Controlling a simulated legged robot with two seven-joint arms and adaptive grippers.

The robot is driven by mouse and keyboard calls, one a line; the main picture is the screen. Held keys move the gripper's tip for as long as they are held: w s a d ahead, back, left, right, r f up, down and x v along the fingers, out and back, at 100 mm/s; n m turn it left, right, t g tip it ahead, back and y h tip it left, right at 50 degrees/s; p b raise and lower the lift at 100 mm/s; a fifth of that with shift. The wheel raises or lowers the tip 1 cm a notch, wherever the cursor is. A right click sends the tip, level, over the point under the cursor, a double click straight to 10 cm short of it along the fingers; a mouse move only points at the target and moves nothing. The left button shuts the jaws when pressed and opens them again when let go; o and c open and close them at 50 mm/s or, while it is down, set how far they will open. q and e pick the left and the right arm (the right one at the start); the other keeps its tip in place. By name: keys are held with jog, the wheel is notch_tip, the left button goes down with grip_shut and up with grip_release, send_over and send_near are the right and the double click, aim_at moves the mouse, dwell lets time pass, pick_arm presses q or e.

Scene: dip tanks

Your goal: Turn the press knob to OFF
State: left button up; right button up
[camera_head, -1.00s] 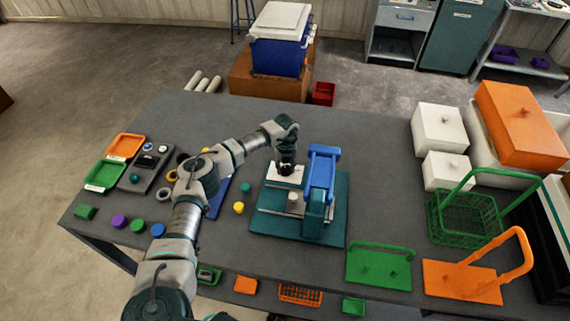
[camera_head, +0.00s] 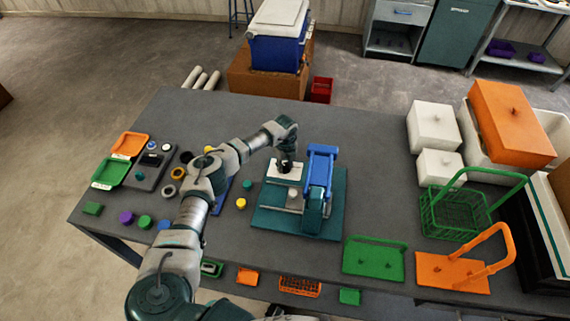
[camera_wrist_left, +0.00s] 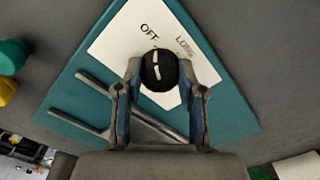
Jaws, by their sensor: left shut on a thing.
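The press (camera_head: 320,180) has a blue upper part and stands on a teal base (camera_head: 334,224) on the table. Its white label plate (camera_wrist_left: 110,42) shows in the left wrist view with OFF at the upper left and LONG at the upper right, partly covered. The round black press knob (camera_wrist_left: 158,72) sits on this plate. Its white mark is nearly upright in the picture, its upper end leaning slightly left, toward OFF. My left gripper (camera_wrist_left: 160,82) is shut on the knob, one finger on each side.
Small coloured pieces and green and orange trays (camera_head: 130,144) lie left. A green panel (camera_head: 374,260), an orange handled carrier (camera_head: 452,273), a green wire basket (camera_head: 455,213) and white boxes (camera_head: 434,127) stand right. The table's back middle (camera_head: 350,120) is clear.

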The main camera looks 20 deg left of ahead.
aim_at(285, 165)
pick_arm(q)
jog(key=shift+s+d+f, duration=0.1)
jog(key=shift+f, duration=0.1)
jog(key=o, duration=1.1)
jog(key=shift+o, duration=0.2)
jog(key=shift+r, duration=0.1)
notch_tip(285, 165, up, 12)
jog(key=shift+w, duration=0.2)
